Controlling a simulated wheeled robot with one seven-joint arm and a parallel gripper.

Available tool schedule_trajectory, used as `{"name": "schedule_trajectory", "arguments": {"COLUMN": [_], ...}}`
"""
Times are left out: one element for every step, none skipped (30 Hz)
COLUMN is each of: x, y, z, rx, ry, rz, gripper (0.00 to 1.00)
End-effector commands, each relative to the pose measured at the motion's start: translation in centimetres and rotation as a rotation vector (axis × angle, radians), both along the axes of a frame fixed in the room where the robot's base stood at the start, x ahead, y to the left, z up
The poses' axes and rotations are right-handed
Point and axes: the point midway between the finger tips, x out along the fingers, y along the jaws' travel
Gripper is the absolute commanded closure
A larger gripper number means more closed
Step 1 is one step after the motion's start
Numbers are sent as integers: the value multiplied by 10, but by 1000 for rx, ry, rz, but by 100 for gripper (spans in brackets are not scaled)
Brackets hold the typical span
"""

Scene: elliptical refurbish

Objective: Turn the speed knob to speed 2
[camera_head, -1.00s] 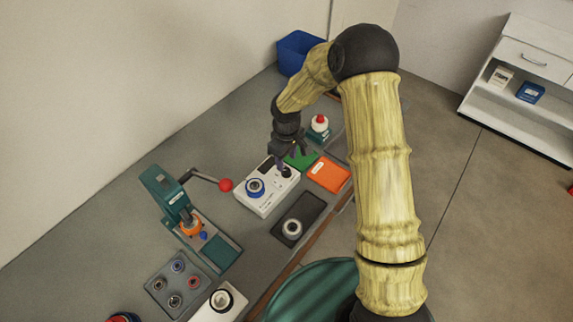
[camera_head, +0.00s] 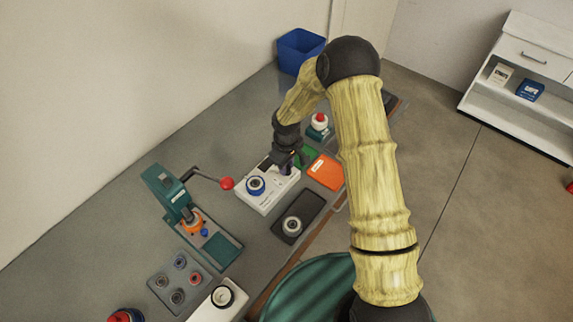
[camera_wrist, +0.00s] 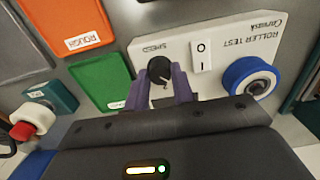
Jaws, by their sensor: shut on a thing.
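The black speed knob (camera_wrist: 160,70) sits on the white roller test unit (camera_wrist: 221,52), under the word "SPEED", in the wrist view. My gripper (camera_wrist: 161,88) has its two purple fingers on either side of the knob and is shut on it. A white rocker switch marked O and I (camera_wrist: 202,54) and a blue roller (camera_wrist: 250,79) are to the knob's right. In the head view my gripper (camera_head: 286,164) is over the right end of the white unit (camera_head: 258,201) and hides the knob. I cannot read the speed marks.
A green pad (camera_wrist: 100,82) and an orange pad marked "ROUGH" (camera_wrist: 68,22) lie beside the unit. A red push button (camera_head: 319,118) stands behind. A green press with a red-ended lever (camera_head: 226,183) is at the left. A dark tray with a ring part (camera_head: 292,225) lies in front.

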Motion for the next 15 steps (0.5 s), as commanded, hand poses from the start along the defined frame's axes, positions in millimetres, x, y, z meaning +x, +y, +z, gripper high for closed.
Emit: {"name": "schedule_trajectory", "arguments": {"x": [0,0,0,0,0,0,0,0,0,0,0,0,0,0,0], "y": [0,0,0,0,0,0,0,0,0,-1,-1,-1,-1,0,0], "z": [0,0,0,0,0,0,0,-1,-1,-1,-1,-2,-2,-2,-2], "rx": [-1,-1,-1,-1,-1,-1,-1,-1,-1,-1,-1,-2,-2,-2,-1], "ry": [-1,-1,-1,-1,-1,-1,-1,-1,-2,-2,-2,-1,-1,-1,-2], "rz": [-2,-3,-6,-10,-14,-21,-28,-35,-47,-58,-70,-90,-104,-120,-145], "gripper": [98,98,98,98,98,98,98,98,98,98,98,98,98,98,98]}}
